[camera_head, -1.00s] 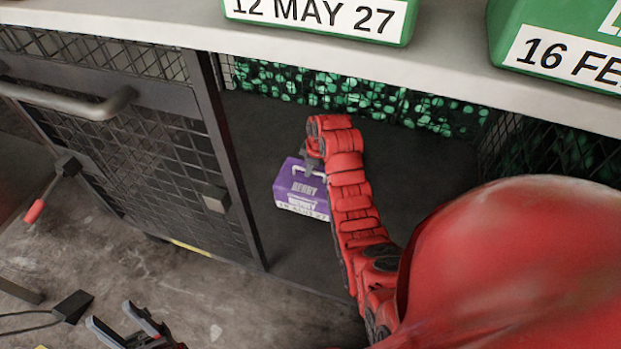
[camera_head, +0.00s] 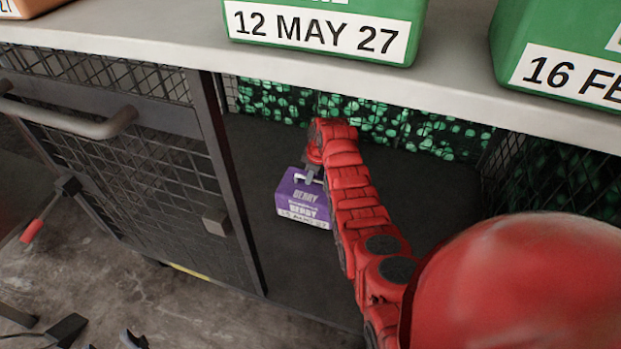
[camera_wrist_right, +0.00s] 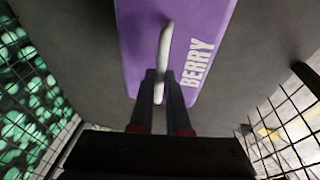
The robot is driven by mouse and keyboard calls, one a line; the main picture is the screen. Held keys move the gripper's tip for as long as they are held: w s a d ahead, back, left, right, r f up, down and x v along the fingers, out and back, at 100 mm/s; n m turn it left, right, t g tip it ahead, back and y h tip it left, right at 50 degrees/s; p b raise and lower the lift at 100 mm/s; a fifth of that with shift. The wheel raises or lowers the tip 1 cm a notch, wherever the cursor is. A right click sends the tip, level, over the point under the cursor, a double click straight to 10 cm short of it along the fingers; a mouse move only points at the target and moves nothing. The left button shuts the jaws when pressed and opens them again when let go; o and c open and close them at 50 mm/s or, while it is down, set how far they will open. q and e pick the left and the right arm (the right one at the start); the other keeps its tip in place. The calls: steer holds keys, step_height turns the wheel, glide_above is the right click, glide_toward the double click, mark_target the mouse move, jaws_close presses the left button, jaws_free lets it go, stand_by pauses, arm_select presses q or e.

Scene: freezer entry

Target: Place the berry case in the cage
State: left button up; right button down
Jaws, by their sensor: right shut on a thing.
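The purple berry case (camera_head: 302,204) is inside the cage, over its dark floor (camera_head: 290,262), with its label facing me. I cannot tell whether it touches the floor. My right gripper (camera_head: 313,168) is shut on the white handle on top of the case. In the right wrist view the purple case (camera_wrist_right: 140,50) fills the upper middle, and the right gripper's fingers (camera_wrist_right: 160,85) close around the handle (camera_wrist_right: 166,45).
The mesh cage door (camera_head: 140,170) stands open at the left, with a grey handle bar. A grey shelf (camera_head: 300,75) crosses above the opening and carries green cases (camera_head: 322,30). The cage floor around the case is clear.

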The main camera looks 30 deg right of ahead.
mark_target(310, 194)
steer(key=shift+w+d+r, duration=0.1)
steer(key=shift+w+r, duration=0.2)
step_height(310, 194, down, 3)
steer(key=shift+f+b, duration=0.2)
steer(key=shift+b, duration=0.3)
steer(key=shift+s, duration=0.15)
steer(key=shift+f, duration=0.1)
steer(key=c, duration=0.9)
jaws_free()
steer(key=shift+f, duration=0.15)
steer(key=shift+s, duration=0.1)
